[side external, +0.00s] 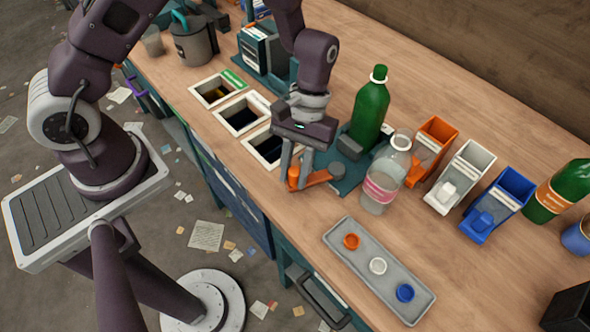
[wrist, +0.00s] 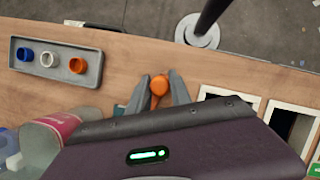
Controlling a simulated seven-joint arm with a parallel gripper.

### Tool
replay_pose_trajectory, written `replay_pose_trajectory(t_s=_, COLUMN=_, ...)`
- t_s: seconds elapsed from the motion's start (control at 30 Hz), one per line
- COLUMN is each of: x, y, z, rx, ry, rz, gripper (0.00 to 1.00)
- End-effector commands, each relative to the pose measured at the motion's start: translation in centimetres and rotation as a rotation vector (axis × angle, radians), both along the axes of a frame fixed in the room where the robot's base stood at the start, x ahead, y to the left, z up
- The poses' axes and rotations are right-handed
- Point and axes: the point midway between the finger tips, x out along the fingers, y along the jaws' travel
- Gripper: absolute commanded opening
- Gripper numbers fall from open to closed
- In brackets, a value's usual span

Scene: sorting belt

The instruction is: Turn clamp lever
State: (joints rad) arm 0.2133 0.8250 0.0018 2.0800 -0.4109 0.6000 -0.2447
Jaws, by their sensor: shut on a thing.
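The orange clamp lever (side external: 317,178) sits low at the front of a teal fixture plate (side external: 352,168) on the bench. A green bottle (side external: 370,108) stands upright on that fixture, beside a dark grey block. My gripper (side external: 295,178) points down at the lever's left end, with its fingers shut on the lever's orange knob. In the wrist view the orange lever (wrist: 158,88) shows between the two grey fingertips (wrist: 159,92). The rest of the lever and the fixture are mostly hidden there by my gripper body.
A clear bottle with a pink label (side external: 381,190) stands close right of the lever. A grey tray (side external: 378,268) with orange, white and blue caps lies in front. Square bench openings (side external: 241,114) lie left. Orange, white and blue bins (side external: 460,178) stand right.

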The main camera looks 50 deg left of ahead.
Motion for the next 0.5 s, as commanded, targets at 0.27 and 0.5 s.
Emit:
replay_pose_trajectory(t_s=0.27, x=0.7, y=1.2, z=0.1, rx=-0.001, ry=-0.002, rz=-0.149, gripper=0.00)
replay_pose_trajectory(t_s=0.5, x=2.0, y=2.9, z=0.1, rx=-0.001, ry=-0.002, rz=-0.370, gripper=0.00)
